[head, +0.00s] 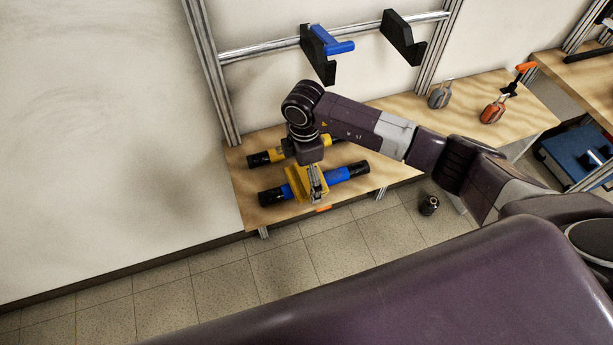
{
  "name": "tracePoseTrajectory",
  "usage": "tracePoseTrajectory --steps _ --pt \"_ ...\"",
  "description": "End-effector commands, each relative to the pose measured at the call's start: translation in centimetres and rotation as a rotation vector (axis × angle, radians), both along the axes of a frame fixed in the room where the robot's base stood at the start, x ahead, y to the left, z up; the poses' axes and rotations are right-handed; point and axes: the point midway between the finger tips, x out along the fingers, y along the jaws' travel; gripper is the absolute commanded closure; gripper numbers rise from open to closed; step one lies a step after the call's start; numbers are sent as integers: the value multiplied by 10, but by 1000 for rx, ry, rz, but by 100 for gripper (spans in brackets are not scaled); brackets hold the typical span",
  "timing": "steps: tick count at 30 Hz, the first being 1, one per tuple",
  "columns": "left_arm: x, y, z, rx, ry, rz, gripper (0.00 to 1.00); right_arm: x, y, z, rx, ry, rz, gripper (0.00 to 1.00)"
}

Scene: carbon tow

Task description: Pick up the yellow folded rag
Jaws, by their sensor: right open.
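The yellow folded piece (296,184), which looks like the rag, is on the wooden bench top at the middle of the head view. It is at the blue-and-black cylinder (338,175); whether it lies over it or stands in front of it I cannot tell. My right gripper (317,196) points down at the right side of the yellow piece, very close to it. It is open; its fingers are small here, and contact with the yellow piece is unclear. My left gripper is out of view.
A yellow-and-black cylinder (262,158) lies behind, partly hidden by my right arm. A rail above carries black brackets (402,38) and a blue piece (335,47). Grey (440,96) and orange (491,112) tools stand farther right. A dark object (429,204) is below the bench edge.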

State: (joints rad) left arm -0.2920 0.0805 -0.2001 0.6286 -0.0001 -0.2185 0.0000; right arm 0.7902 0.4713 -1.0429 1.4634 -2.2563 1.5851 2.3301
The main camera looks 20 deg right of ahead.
Motion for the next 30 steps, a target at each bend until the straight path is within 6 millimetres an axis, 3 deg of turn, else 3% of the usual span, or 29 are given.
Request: tracePoseTrajectory --steps 3,15,23,30 --pt "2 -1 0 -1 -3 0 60 0 0 0 0 0 1 1" --pt "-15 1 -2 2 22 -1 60 -1 0 0 1 1 1 42" --pt "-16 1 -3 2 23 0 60 -1 0 2 1 2 1 43" --pt "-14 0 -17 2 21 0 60 2 1 41 3 -5 2 43"
